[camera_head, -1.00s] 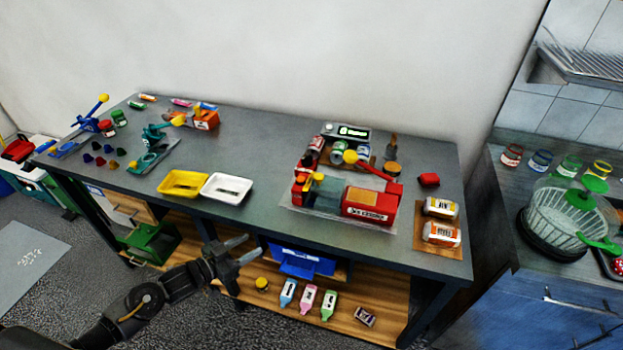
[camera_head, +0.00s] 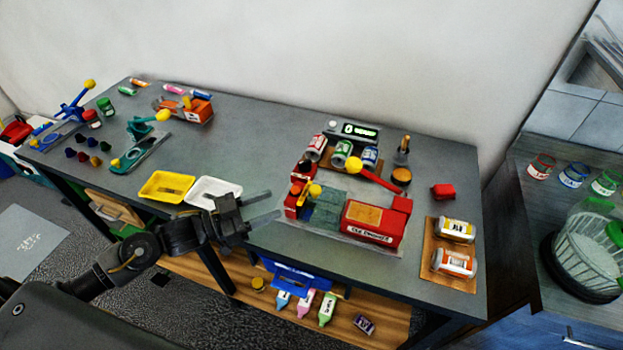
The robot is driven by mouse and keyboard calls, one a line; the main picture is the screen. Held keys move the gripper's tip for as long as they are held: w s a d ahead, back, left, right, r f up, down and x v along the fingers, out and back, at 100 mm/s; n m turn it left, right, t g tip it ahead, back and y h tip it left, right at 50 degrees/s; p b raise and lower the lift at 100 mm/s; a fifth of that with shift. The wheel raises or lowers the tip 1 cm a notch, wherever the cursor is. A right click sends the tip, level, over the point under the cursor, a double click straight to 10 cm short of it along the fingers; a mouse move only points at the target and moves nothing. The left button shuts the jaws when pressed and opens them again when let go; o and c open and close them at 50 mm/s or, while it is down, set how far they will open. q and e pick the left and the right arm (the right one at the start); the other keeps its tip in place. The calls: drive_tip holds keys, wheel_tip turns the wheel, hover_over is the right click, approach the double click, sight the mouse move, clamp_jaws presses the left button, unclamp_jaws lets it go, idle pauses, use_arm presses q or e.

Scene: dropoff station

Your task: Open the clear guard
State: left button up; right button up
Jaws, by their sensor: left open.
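A red machine (camera_head: 372,222) with a label on its front and a yellow-knobbed red lever stands on the grey table. A clear, greenish guard (camera_head: 325,212) sits on its left part, between the red left end and the larger red body. It appears to be down, though its exact edges are hard to tell. My left gripper (camera_head: 262,206) is open and empty. It is just left of the machine, above the table's front edge, with its fingers pointing right toward the machine's left end. It partly covers the white tray. My right gripper does not show.
A yellow tray (camera_head: 167,186) and a white tray (camera_head: 213,188) lie left of the machine. Cans (camera_head: 343,153) and a scale display (camera_head: 352,130) stand behind it. Two jars (camera_head: 455,246) lie on a board at right. Bare table (camera_head: 260,140) lies behind the trays.

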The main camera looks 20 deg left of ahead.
sight(311, 191)
use_arm(q)
drive_tip(key=p+x, duration=0.2)
drive_tip(key=x, duration=0.7)
drive_tip(key=shift+d+r+p, duration=0.2)
drive_tip(key=shift+p, duration=0.2)
drive_tip(key=shift+w+d+f, duration=0.1)
drive_tip(key=shift+w+d, duration=0.3)
drive_tip(key=shift+d, duration=0.1)
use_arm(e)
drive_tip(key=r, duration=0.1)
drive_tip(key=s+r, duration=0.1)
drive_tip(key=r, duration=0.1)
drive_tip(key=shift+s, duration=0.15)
use_arm(q)
drive_tip(key=c, duration=0.3)
clamp_jaws()
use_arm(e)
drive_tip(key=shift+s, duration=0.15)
